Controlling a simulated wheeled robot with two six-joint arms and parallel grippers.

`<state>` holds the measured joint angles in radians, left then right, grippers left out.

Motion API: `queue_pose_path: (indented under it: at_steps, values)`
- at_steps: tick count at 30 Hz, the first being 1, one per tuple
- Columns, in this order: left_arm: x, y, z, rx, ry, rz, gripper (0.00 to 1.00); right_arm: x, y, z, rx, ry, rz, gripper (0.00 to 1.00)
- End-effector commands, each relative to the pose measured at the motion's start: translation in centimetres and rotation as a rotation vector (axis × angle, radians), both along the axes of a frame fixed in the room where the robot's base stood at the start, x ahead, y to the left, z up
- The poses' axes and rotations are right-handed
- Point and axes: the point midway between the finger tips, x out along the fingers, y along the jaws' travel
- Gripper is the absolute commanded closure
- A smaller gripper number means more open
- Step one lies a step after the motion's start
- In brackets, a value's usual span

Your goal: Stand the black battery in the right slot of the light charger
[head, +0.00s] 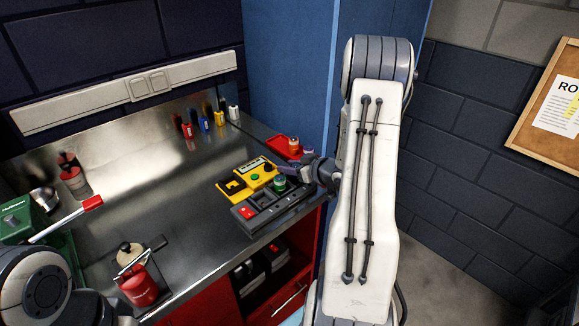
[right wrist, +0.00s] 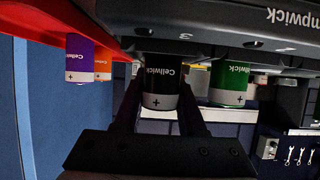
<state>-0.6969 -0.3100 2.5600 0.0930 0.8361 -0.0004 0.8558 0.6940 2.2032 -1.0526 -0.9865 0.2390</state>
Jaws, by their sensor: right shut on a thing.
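The black battery (right wrist: 164,82) is upright between the two fingers of my right gripper (right wrist: 160,105) in the right wrist view, which is upside down. The gripper is shut on its sides. The battery's foot is hidden behind the dark grey charger (right wrist: 215,35), so I cannot tell whether it rests in a slot. A green battery (right wrist: 228,84) stands in this charger beside it. In the head view my right gripper (head: 298,171) is at the far right end of the grey charger (head: 262,217), next to the green battery (head: 280,184). The black battery cannot be made out there.
A yellow charger (head: 234,187) stands directly behind the grey one. A red tray (head: 282,150) is behind my right gripper; purple (right wrist: 78,58) and orange (right wrist: 103,66) batteries stand there. The bench middle is clear.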

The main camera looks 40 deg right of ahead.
Motion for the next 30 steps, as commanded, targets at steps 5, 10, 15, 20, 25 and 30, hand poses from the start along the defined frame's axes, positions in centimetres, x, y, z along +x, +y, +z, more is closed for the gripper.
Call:
queue_pose_path:
  at_steps: [5, 10, 15, 20, 25, 30]
  values:
    - [0.0, 0.0, -0.4, 0.000, 0.000, 0.000, 0.48, 0.0, 0.0, -0.4, 0.000, -0.001, 0.000, 1.00]
    - [0.0, 0.0, -0.6, 0.000, 0.000, 0.000, 0.48, 0.0, 0.0, -0.8, 0.000, -0.001, 0.000, 1.00]
    - [0.0, 0.0, -0.5, 0.000, 0.000, 0.000, 0.48, 0.0, 0.0, -0.7, 0.000, -0.001, 0.000, 0.48]
    - [0.0, 0.0, -0.5, 0.000, 0.000, 0.000, 0.48, 0.0, 0.0, -0.7, 0.000, 0.000, 0.000, 0.48]
    - [0.0, 0.0, -0.1, 0.000, 0.000, 0.000, 0.48, -0.7, -0.1, -0.3, 0.001, 0.001, -0.002, 0.48]
    - [0.0, 0.0, 0.6, 0.000, 0.000, 0.000, 0.48, -1.9, -0.2, 0.4, 0.000, 0.000, -0.001, 0.48]
